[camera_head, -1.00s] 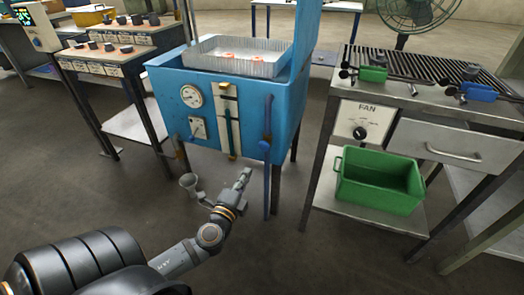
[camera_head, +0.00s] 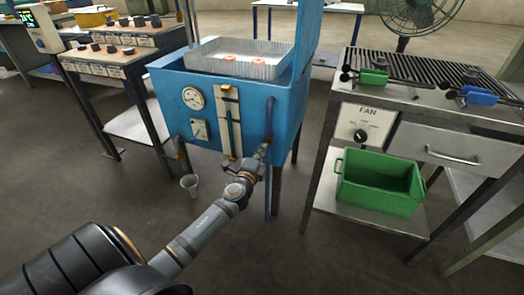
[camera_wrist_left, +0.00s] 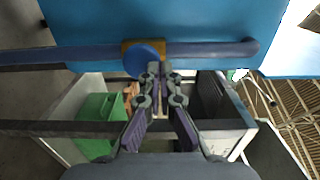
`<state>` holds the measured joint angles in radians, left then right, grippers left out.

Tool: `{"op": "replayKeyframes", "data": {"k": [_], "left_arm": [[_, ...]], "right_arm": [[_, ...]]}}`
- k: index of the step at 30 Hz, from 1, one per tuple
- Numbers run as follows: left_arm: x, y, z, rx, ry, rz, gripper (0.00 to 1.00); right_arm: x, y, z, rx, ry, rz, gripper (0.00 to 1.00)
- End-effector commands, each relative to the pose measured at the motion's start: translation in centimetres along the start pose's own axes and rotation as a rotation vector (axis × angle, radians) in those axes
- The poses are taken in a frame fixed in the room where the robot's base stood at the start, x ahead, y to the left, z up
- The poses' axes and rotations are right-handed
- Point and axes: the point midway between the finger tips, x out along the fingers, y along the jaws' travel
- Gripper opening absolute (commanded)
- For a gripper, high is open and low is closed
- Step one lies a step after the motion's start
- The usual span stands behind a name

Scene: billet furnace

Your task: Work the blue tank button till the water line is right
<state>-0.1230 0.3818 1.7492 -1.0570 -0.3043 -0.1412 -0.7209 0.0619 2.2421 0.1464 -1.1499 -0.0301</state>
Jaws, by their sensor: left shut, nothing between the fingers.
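The blue tank (camera_head: 225,95) stands in the middle of the head view, with a round gauge (camera_head: 193,98) and an upright sight glass (camera_head: 229,120) on its front. I cannot read the water line clearly. The round blue button (camera_wrist_left: 145,58) shows in the wrist view, by a brass fitting on a blue pipe (camera_wrist_left: 215,50). My left gripper (camera_head: 263,152) is shut and empty in front of that pipe; it mostly hides the button in the head view. In the wrist view its fingertips (camera_wrist_left: 160,68) overlap the button's right edge; I cannot tell whether they touch it. My right gripper is not in view.
A metal tray (camera_head: 240,66) sits on top of the tank. A bench with a fan knob (camera_head: 360,136) and a green crate (camera_head: 380,185) stands to the right, and another bench (camera_head: 110,65) to the left.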

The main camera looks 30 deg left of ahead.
Motion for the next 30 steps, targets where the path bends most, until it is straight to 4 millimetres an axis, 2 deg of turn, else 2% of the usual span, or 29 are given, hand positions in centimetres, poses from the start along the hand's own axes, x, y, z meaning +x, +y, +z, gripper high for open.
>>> {"op": "replayKeyframes", "data": {"k": [8, 15, 20, 30], "left_arm": [[0.0, 0.0, 0.0, 0.0, 0.0, 0.0, 0.0], [1.9, 0.0, 0.0, -0.001, -0.001, 0.0, 0.0], [1.8, 0.0, 0.0, 0.0, -0.001, -0.001, 0.0], [1.9, -0.1, 0.0, 0.001, -0.001, -0.002, 0.0]], "right_arm": [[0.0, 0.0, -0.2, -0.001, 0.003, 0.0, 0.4], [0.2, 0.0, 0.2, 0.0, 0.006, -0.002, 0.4], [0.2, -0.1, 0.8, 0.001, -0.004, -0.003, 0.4], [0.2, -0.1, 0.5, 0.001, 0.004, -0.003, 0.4]]}}
